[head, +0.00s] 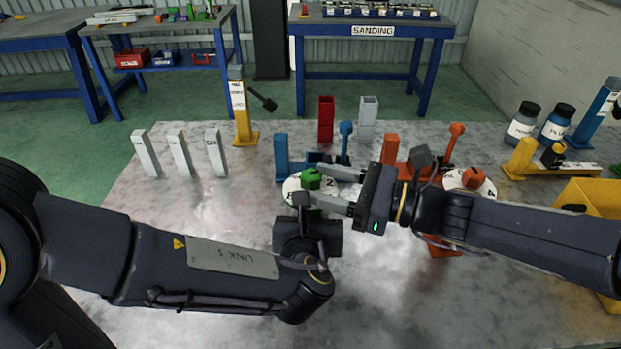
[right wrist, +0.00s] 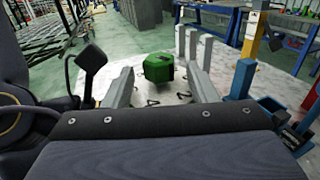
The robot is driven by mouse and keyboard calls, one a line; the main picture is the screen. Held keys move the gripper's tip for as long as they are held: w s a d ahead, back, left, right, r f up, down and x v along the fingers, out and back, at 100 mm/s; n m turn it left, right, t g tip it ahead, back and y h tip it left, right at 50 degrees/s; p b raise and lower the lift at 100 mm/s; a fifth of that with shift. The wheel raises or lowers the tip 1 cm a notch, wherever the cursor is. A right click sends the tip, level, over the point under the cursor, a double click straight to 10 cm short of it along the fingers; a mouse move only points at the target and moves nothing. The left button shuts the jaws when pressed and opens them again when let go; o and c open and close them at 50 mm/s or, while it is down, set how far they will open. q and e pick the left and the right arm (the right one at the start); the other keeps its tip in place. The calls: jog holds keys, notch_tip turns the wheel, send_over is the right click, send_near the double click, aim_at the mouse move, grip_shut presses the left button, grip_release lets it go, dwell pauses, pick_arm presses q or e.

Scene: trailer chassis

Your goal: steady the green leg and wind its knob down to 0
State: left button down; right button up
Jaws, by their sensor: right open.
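The green knob (head: 311,178) sits on a white numbered dial (head: 290,187) near the middle of the table. My right gripper (head: 316,182) reaches in from the right, open, its two fingers on either side of the knob. The right wrist view shows the green knob (right wrist: 158,68) between the fingertips (right wrist: 162,84), with a gap on each side. My left gripper (head: 307,236) is just in front of the dial, low down. Its fingers are hidden, so I cannot tell whether it grips anything. The green leg under the dial is hidden by the dial and my left gripper.
A second dial with an orange knob (head: 473,179) stands to the right, behind my right forearm. Blue (head: 281,158) and orange (head: 390,149) posts stand behind the dials. Several grey blocks (head: 180,153) stand at left.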

aim_at(311, 173)
jog(key=shift+x, duration=1.4)
jog(key=c, duration=0.9)
jog(key=shift+n+g+y, duration=0.3)
jog(key=shift+n+g, duration=0.4)
jog(key=shift+g, duration=0.4)
jog(key=shift+c, duration=0.2)
jog(key=o, duration=0.9)
jog(key=shift+o, duration=0.2)
jog(key=shift+r, duration=0.1)
notch_tip(311, 173, up, 10)
jog(key=shift+f, duration=0.1)
